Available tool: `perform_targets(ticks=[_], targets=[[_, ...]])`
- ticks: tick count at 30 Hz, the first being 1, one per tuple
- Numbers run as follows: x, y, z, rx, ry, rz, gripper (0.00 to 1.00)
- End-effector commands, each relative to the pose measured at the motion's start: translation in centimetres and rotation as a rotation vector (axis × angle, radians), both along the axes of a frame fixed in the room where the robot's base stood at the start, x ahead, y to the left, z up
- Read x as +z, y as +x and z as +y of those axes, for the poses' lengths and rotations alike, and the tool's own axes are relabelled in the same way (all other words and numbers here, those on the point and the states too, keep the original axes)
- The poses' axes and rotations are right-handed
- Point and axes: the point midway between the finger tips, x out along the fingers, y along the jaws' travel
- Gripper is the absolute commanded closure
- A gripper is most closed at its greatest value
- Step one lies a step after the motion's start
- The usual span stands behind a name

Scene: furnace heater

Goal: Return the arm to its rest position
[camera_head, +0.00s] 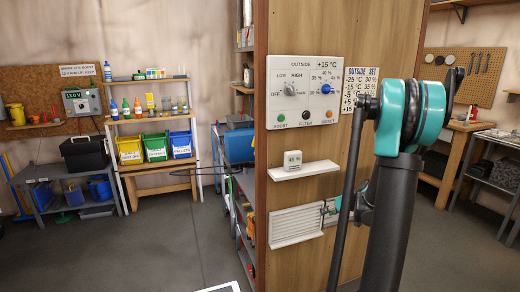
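My arm stands in the right half of the view, with a teal and black joint at the top, a thick dark link below it and a thin dark bar to its left. A small grey and teal part that looks like my gripper (331,208) shows beside the right end of a white louvred vent (296,226). It is small and partly hidden by my arm. I cannot tell whether its fingers are open or shut, or whether it touches the vent.
A wooden panel carries a control box (303,91) with knobs and buttons, a settings sign (358,86) and a small shelf (304,170) with a 40 % display (292,161). Shelving (235,150) stands left of the panel, workbenches (464,147) at right. Open floor lies at front left.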

Motion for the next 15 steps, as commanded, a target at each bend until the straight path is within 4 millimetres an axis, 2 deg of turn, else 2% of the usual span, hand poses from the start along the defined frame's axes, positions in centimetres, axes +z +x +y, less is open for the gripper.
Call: perform_targets(ticks=[1,6,15], targets=[[0.5,-1.4,1.3,-0.001,-0.006,0.024,0.66],[1.4,-6.0,4.4,-0.027,-0.029,0.104,0.66],[1.8,-14.7,8.3,-0.089,-0.091,0.22,0.66]])
